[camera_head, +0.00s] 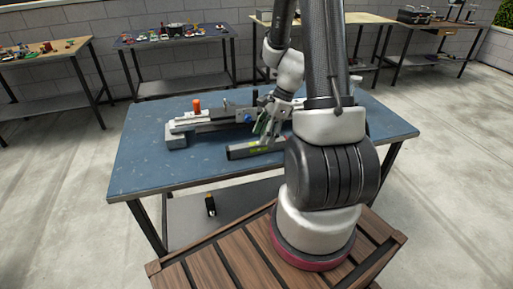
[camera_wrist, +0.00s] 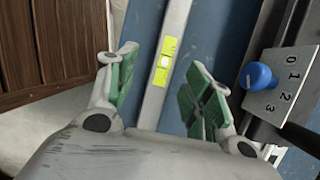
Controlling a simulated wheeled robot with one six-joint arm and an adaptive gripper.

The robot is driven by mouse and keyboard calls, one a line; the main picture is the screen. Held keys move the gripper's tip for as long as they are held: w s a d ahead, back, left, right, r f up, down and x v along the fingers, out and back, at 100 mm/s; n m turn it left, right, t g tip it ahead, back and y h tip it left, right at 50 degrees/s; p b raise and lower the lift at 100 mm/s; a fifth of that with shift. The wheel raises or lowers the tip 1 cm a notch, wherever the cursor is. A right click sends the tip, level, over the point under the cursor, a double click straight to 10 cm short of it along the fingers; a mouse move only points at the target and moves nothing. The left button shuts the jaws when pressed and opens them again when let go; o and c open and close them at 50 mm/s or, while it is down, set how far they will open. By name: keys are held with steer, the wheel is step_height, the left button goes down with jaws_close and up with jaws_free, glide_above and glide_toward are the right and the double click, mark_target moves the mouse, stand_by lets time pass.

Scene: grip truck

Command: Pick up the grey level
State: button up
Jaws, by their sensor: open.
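The grey level (camera_head: 255,149) lies on the blue table (camera_head: 150,160) near its front edge. In the wrist view the level (camera_wrist: 172,42) is a long grey bar with a yellow-green vial, running between the two green-padded fingers of my gripper (camera_wrist: 163,85). The fingers are open, one on each side of the bar, with gaps to both. In the head view my gripper (camera_head: 268,125) is over the level, and my arm hides part of the table. The level's lower part is hidden behind the gripper body in the wrist view.
A grey machine (camera_head: 215,120) with an orange-red cylinder (camera_head: 197,104) stands behind the level. Its blue knob (camera_wrist: 257,76) and numbered plate (camera_wrist: 281,85) are close to the right finger. A small dark object (camera_head: 210,205) is on the lower shelf. Other tables line the wall.

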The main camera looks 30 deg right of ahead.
mark_target(258, 147)
steer(key=x, duration=0.4)
steer(key=shift+w+a+f, duration=0.1)
steer(key=shift+w+f, duration=0.2)
steer(key=shift+c, duration=0.2)
jaws_close()
steer(key=shift+r, duration=0.1)
